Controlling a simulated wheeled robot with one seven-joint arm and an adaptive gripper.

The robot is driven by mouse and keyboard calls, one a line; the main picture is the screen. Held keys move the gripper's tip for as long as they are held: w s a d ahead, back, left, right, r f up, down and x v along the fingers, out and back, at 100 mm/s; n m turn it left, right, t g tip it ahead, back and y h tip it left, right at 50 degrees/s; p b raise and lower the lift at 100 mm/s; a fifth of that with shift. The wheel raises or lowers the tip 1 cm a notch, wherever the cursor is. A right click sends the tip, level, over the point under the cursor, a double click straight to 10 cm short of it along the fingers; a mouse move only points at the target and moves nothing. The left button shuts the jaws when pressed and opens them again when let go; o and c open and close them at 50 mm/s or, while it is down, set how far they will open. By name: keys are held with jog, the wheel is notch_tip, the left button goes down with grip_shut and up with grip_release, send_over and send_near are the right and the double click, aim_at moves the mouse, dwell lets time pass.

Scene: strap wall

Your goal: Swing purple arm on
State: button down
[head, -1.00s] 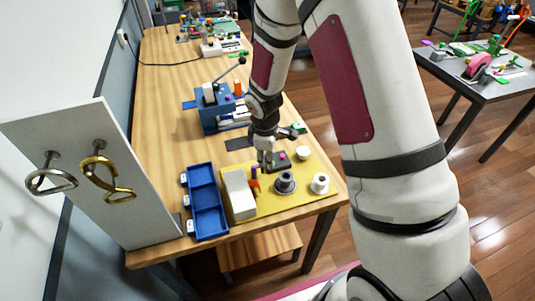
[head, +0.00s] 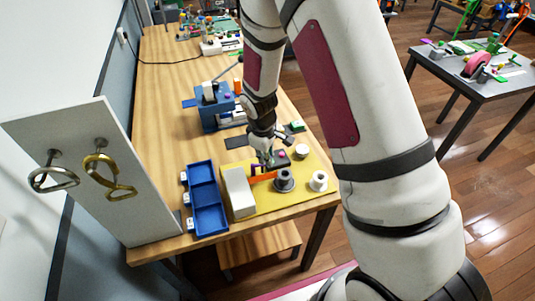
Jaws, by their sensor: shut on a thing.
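The purple arm (head: 257,168) is a small piece on the yellow board (head: 292,200), beside the white block. An orange bar (head: 264,177) lies beside it, nearly level, its right end close to the grey spool. My gripper (head: 265,163) is down at the purple arm and appears shut on it. The fingers partly hide the purple arm, and the exact grip is too small to see.
A white block (head: 239,192), a grey spool (head: 284,180) and a white spool (head: 318,181) stand on the board. A blue device (head: 217,108) stands behind.

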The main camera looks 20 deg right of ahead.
jog(key=c, duration=1.5)
grip_release()
jog(key=shift+o, duration=0.2)
notch_tip(320, 180, up, 12)
jog(key=s+a, duration=0.1)
jog(key=shift+s+a, duration=0.3)
jog(key=shift+s, duration=0.05)
jog(key=shift+f, duration=0.1)
jog(key=s+d+r+m+t, duration=0.1)
jog(key=s+r+m, duration=0.15)
jog(key=r, duration=0.65)
jog(key=s+r+m+t, duration=0.1)
jog(key=s+r+m, duration=0.2)
jog(key=s+r, duration=0.3)
jog(key=s+d+r+m+t+y+b, duration=0.1)
jog(key=s+r, duration=0.5)
jog(key=s, duration=0.7)
jog(key=shift+s+r+m+t+y, duration=0.3)
jog(key=shift+m+t, duration=0.2)
jog(key=shift+m, duration=0.75)
